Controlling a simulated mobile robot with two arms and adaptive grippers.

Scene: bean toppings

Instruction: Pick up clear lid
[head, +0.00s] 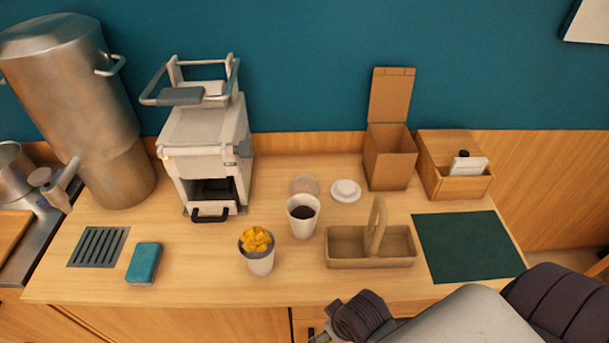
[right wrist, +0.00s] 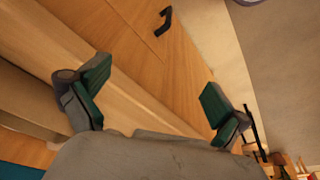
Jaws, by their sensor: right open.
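The clear lid (head: 304,184) lies on the wooden counter just behind a white cup of dark liquid (head: 303,217), which hides part of its near edge. A white lid (head: 345,191) lies to its right. My right gripper (right wrist: 157,92) is open and empty in the right wrist view, its two green-padded fingers wide apart. In the head view my right arm comes in at the lower right, near the counter's front edge and well short of the clear lid. My left gripper is not in view.
A cup with yellow topping (head: 258,258) and a cardboard carrier (head: 345,252) stand near the front. A white machine (head: 205,140) is left of the lid. An open cardboard box (head: 388,165) and a wooden box (head: 447,180) stand right. A green mat (head: 468,247) is bare.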

